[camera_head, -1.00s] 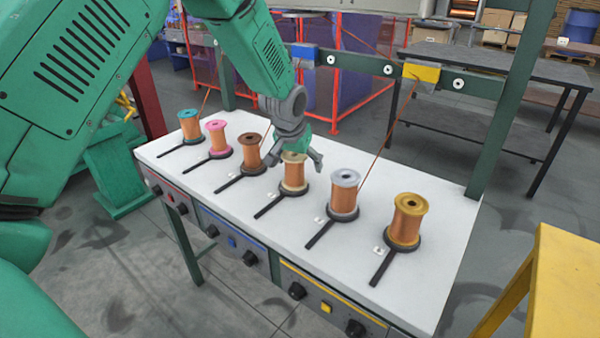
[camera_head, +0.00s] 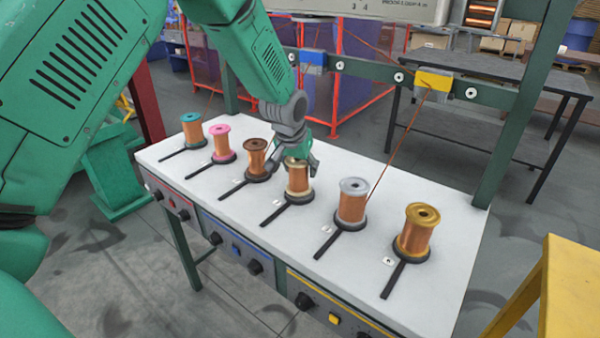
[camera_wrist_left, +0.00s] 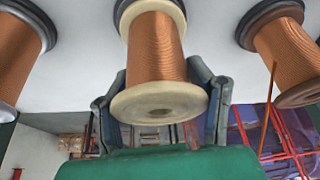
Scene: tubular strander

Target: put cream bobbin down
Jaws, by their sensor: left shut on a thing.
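The cream bobbin (camera_head: 298,180), wound with copper wire between cream flanges, stands upright at its black holder (camera_head: 272,214) on the white table. I cannot tell whether a small gap separates them. My left gripper (camera_head: 291,167) comes down over its top, with its fingers on either side, shut on it. In the left wrist view the gripper (camera_wrist_left: 160,90) flanks the bobbin's cream flange (camera_wrist_left: 150,104); the copper winding (camera_wrist_left: 155,50) runs away from it. The fingers partly hide the upper flange in the head view. My right gripper is not in view.
A silver bobbin (camera_head: 352,203) and a gold bobbin (camera_head: 417,232) stand to the right. Brown (camera_head: 256,158), pink (camera_head: 221,143) and teal (camera_head: 193,130) bobbins stand to the left. A green rail (camera_head: 370,70) with wire guides runs behind the white table (camera_head: 380,310).

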